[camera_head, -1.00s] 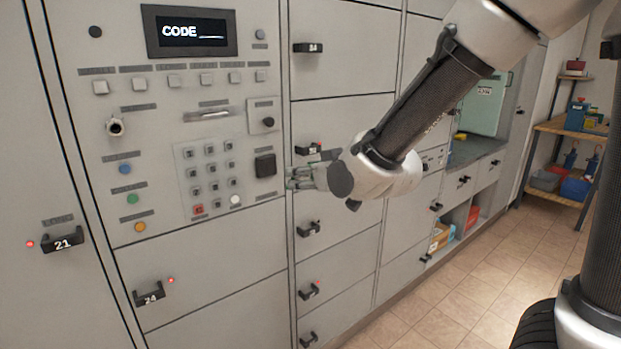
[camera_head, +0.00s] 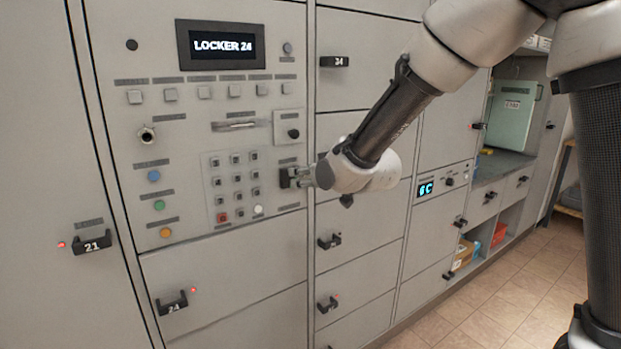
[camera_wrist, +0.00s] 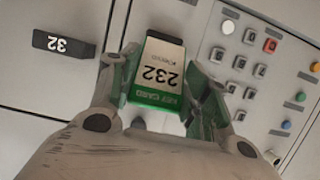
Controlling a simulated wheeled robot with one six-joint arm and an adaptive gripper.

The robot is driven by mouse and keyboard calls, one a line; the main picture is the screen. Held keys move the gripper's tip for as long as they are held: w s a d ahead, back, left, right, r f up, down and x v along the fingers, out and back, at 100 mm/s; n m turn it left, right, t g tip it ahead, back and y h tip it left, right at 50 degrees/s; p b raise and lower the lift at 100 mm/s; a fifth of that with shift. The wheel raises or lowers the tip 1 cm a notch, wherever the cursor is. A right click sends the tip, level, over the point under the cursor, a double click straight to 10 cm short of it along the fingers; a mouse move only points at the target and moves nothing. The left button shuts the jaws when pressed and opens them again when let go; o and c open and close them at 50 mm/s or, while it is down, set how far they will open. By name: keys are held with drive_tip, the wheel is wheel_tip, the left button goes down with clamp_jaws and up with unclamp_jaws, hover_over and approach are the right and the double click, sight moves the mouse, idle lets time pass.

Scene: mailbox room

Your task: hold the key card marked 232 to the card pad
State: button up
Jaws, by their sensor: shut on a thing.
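The key card (camera_wrist: 157,72), white and green and marked 232, is between the fingers of my gripper (camera_wrist: 162,66), which is shut on it. In the head view my gripper (camera_head: 303,177) is at the black card pad (camera_head: 287,178), right of the keypad, and the card itself cannot be made out. In the wrist view the card's far end is at the pad's dark edge (camera_wrist: 165,37); whether they touch cannot be told. The panel display (camera_head: 222,46) reads LOCKER 24.
The keypad (camera_head: 235,185) is just left of the pad. Locker handles 21 (camera_head: 92,244), 24 (camera_head: 172,304) and 34 (camera_head: 335,62) stick out from closed doors. Handle 32 (camera_wrist: 64,45) is near my gripper. The floor (camera_head: 480,305) is clear at right.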

drive_tip(key=s+d, duration=0.5)
drive_tip(key=s, duration=0.3)
drive_tip(key=shift+s+d, duration=0.15)
drive_tip(key=shift+d, duration=0.15)
